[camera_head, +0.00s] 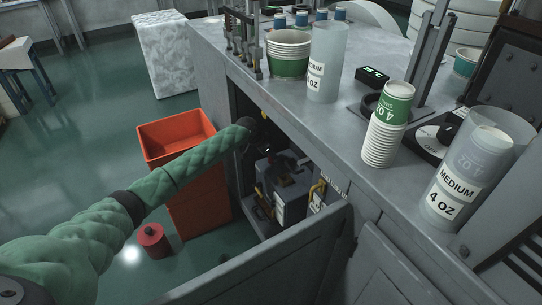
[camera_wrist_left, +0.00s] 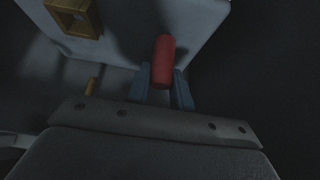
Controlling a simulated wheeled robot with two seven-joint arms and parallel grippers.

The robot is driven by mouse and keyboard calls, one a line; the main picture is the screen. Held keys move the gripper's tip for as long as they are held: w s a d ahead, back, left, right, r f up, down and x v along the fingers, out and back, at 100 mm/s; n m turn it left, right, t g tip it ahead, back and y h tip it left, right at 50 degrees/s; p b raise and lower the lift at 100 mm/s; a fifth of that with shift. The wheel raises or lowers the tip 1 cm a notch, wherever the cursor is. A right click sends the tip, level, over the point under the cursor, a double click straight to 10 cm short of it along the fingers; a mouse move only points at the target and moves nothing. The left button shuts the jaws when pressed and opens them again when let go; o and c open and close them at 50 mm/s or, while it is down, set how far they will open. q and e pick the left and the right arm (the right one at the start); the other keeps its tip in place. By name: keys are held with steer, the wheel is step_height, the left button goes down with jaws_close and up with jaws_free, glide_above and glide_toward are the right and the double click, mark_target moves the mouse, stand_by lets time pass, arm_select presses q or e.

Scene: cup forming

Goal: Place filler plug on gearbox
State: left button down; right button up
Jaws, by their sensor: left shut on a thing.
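My left arm reaches from the left into the open cabinet, and my left gripper (camera_head: 266,149) is in the dark upper part of the opening. In the left wrist view the gripper (camera_wrist_left: 163,85) is shut on a red cylindrical filler plug (camera_wrist_left: 164,60), held between its blue-grey fingers. The gearbox (camera_head: 287,188) is a grey housing low inside the cabinet, below the gripper. A pale grey surface, seemingly the gearbox (camera_wrist_left: 120,45), lies beyond the plug in the wrist view. Whether the plug touches it, and where the filler hole is, I cannot tell. My right gripper is not in view.
The cabinet door (camera_head: 285,262) stands open in front. Orange crates (camera_head: 178,135) stand left of the opening. A red can (camera_head: 151,240) is on the floor. Cups, tubes and controls crowd the countertop (camera_head: 235,45) above. A yellow square fitting (camera_wrist_left: 72,17) shows left of the plug.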

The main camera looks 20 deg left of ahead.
arm_select(q)
steer(key=shift+f, duration=0.7)
steer(key=shift+w+f, duration=0.25)
steer(key=shift+f, duration=0.1)
steer(key=c, duration=1.2)
jaws_free()
steer(key=shift+c, duration=0.2)
steer(key=shift+r, duration=0.2)
steer(key=shift+s+a+r, duration=0.2)
steer(key=shift+r, duration=0.1)
steer(key=v, duration=1.1)
steer(key=shift+p, duration=0.4)
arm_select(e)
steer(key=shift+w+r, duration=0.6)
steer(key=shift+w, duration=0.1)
